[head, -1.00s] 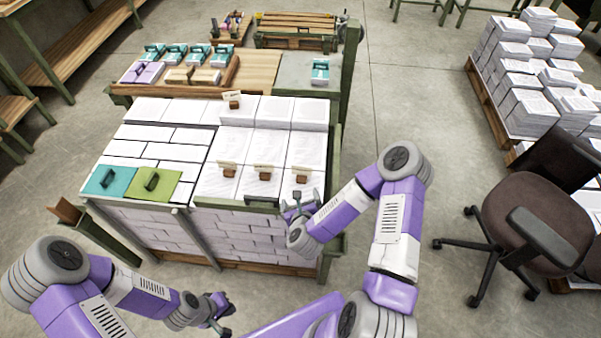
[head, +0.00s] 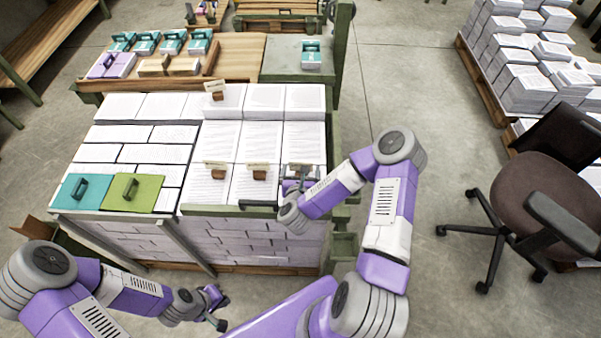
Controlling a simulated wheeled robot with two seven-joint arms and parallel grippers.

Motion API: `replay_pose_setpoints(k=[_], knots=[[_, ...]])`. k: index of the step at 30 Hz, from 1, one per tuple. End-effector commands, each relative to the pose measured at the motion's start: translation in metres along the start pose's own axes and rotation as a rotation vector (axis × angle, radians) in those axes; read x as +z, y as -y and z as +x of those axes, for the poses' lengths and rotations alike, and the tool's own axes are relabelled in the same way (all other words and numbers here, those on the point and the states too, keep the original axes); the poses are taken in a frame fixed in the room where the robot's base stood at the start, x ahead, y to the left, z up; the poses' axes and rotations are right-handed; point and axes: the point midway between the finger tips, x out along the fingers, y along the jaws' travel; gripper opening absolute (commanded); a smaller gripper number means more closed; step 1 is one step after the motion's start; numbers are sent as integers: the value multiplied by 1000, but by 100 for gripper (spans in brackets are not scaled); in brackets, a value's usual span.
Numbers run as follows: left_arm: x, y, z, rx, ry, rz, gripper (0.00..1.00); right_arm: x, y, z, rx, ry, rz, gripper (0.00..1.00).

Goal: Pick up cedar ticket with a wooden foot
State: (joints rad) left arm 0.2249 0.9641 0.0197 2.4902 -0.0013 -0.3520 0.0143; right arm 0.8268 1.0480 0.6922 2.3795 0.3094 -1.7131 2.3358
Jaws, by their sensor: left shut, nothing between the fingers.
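Several small pale tickets with brown wooden feet stand on the white paper stacks. One ticket (head: 215,92) is at the back, and two more, a left front ticket (head: 216,172) and a middle front ticket (head: 259,172), stand in the front row. A right front ticket (head: 298,168) is mostly hidden by my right gripper (head: 299,184), which is right at it. I cannot tell whether the fingers touch it or are closed. The writing is too small to show which is cedar. My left gripper (head: 218,312) is shut and empty, low in front of the stacks, away from the tickets.
A teal folder (head: 81,190) and a green folder (head: 132,192) with handles lie at the front left of the stacks. A wooden table (head: 235,60) with teal boxes is behind. An office chair (head: 540,205) and a paper pallet (head: 520,60) stand right.

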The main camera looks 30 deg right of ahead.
Motion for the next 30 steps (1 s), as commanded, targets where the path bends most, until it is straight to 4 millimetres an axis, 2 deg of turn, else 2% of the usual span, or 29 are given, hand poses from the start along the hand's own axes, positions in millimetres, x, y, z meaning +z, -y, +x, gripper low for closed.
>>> replay_pose_setpoints(k=[9,12,19,27,30], knots=[[0,5,13,0,1,0,0,2,-1,45,-2,1,0,100],[0,5,14,0,1,0,0,2,-2,51,-1,0,-1,100],[0,5,13,0,1,0,0,3,-2,51,0,-1,-2,100],[0,5,13,0,1,0,0,3,-2,51,0,-1,-2,59],[0,5,13,0,1,0,0,3,-2,51,0,-1,-2,57]])
